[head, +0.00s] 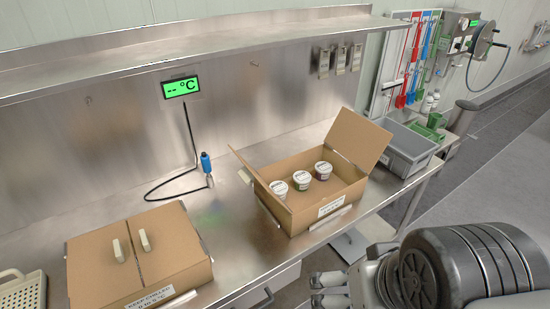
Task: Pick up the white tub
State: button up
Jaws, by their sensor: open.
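Three small white tubs with lids stand upright in an open cardboard box (306,220) on the steel bench: a left tub (279,189), a middle tub (302,180) and a right tub (323,170). Dark print shows on their sides. The box walls hide parts of their lower sides. My gripper (324,290) shows at the bottom edge, in front of the bench and below the box, apart from the tubs. It is open, with nothing seen between its fingers. My arm fills the lower right corner.
The box flaps stand up, the tallest (356,138) at back right. A closed cardboard box (95,265) lies left, with two pale objects on top. A blue-handled probe (206,165) lies behind. A grey crate (408,150) stands right. A steel shelf (190,55) overhangs the bench.

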aim_at(280, 188)
jog(key=i+l+u, duration=1)
jog(key=l, duration=0.15)
